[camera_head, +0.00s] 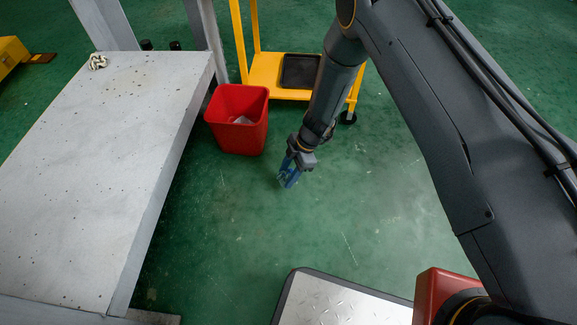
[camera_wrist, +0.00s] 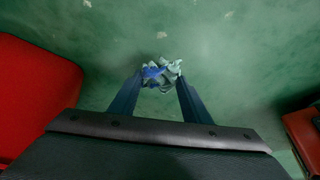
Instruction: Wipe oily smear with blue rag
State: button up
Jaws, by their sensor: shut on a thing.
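My gripper (camera_head: 287,181) hangs over the green floor, to the right of the red bin, pointing down. In the wrist view its two blue fingers (camera_wrist: 160,90) are shut on the crumpled blue rag (camera_wrist: 160,73), which looks partly pale grey-blue. In the head view the rag is too small to tell from the blue fingers. A faint brownish smear (camera_head: 117,87) shows on the far part of the grey bench top (camera_head: 80,190), well to the left of my gripper. Its exact outline is hard to tell.
A red bin (camera_head: 238,128) with something pale inside stands between bench and gripper; it also shows in the wrist view (camera_wrist: 35,90). A knotted whitish cloth (camera_head: 97,62) lies at the bench's far edge. A yellow cart (camera_head: 272,82) with a black tray (camera_head: 300,70) stands behind.

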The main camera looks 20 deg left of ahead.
jog(key=shift+d+r+p, duration=0.1)
jog(key=shift+r+p, duration=0.95)
jog(key=shift+r, duration=0.7)
jog(key=shift+w, duration=0.15)
